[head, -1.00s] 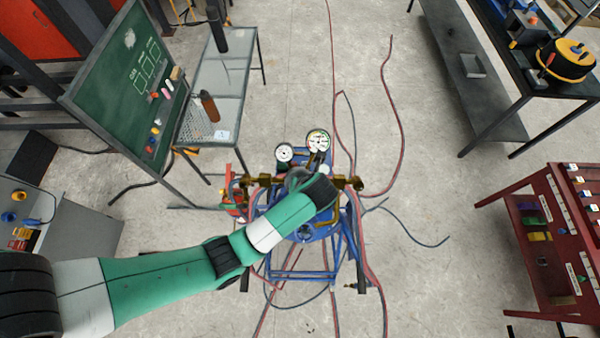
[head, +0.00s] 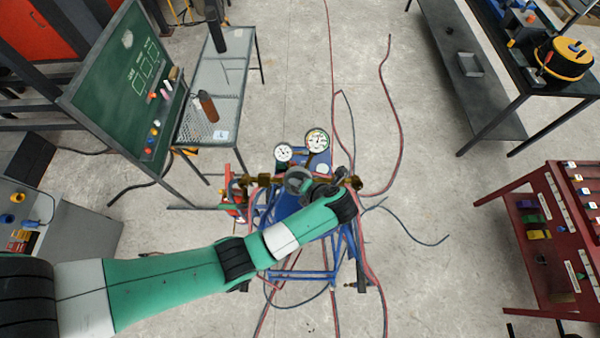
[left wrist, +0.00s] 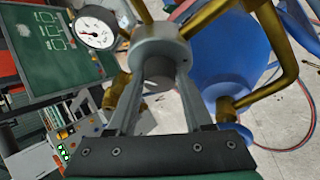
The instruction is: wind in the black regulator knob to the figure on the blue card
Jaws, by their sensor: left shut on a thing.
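The black regulator knob (left wrist: 158,70) sits below the grey regulator body (left wrist: 160,45) in the left wrist view. My left gripper (left wrist: 153,82) is shut on it, one finger on each side. In the head view the gripper (head: 317,188) reaches the grey regulator (head: 298,180) from the right, and the knob is hidden. A larger white gauge (head: 317,140) and a smaller one (head: 283,153) stand behind the regulator; their readings are too small to tell. A small white card with a blue mark (head: 220,135) lies on the mesh table; its figure is unreadable. My right gripper is not in view.
Brass fittings and a blue cylinder (left wrist: 228,48) crowd the gripper. The regulator is on a blue cart (head: 300,275) with red and blue hoses around it. A green chalkboard (head: 120,85) stands left, a red rack (head: 545,240) right. Much bare floor lies between.

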